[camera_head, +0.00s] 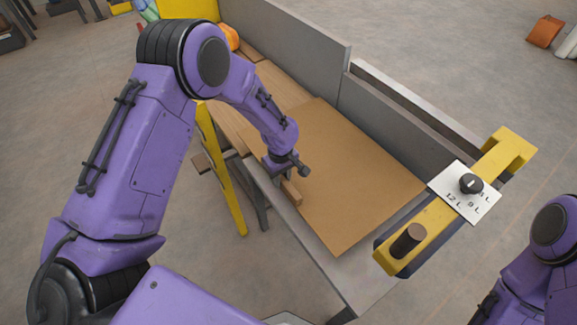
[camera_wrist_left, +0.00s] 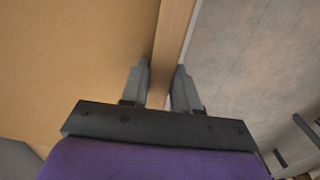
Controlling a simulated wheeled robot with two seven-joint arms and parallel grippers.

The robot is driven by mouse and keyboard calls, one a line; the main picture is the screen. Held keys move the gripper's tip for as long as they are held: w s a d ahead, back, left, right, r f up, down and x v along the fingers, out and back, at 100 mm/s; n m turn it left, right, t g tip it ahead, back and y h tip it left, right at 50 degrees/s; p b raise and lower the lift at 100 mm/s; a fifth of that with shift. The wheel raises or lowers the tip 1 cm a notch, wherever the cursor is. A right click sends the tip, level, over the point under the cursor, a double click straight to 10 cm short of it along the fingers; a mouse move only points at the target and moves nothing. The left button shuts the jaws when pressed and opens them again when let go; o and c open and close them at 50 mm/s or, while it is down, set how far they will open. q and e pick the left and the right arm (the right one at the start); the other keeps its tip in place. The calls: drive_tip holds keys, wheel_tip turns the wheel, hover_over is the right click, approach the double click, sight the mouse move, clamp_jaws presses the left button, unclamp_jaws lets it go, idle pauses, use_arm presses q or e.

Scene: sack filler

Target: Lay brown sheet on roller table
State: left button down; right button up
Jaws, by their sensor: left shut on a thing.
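The brown sheet (camera_head: 350,175) is a flat tan rectangle over the bed of the roller table (camera_head: 358,282). I cannot tell whether it rests fully on the bed. My left gripper (camera_head: 290,182) is at the sheet's left edge, shut on a narrow wooden strip (camera_head: 291,193). In the left wrist view the strip (camera_wrist_left: 172,45) runs between the fingers (camera_wrist_left: 160,85), along the edge of the sheet (camera_wrist_left: 70,60). Whether the strip is fixed to the sheet is unclear. My right arm shows at the lower right, but its gripper is out of view.
A grey wall (camera_head: 290,45) runs along the table's far side. A yellow crossbar (camera_head: 435,222) with a dial plate (camera_head: 465,192) and a dark knob stands at the near right end. Wooden boards (camera_head: 270,85) lie beyond the sheet. A yellow post (camera_head: 222,170) stands left of the table.

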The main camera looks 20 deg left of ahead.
use_arm(q)
drive_tip(key=shift+s+f, duration=0.15)
drive_tip(key=shift+f, duration=0.05)
drive_tip(key=shift+s+f+b, duration=0.45)
drive_tip(key=shift+f+b, duration=0.05)
drive_tip(key=shift+b, duration=0.75)
drive_tip(key=f+b, duration=0.2)
drive_tip(key=f, duration=0.1)
drive_tip(key=shift+w, duration=0.3)
drive_tip(key=shift+s+f, duration=0.1)
drive_tip(key=shift+f, duration=0.2)
use_arm(e)
drive_tip(key=f, duration=0.2)
drive_tip(key=s+f, duration=0.1)
drive_tip(key=f, duration=0.1)
drive_tip(key=shift+f, duration=0.35)
use_arm(q)
drive_tip(key=c, duration=0.8)
unclamp_jaws()
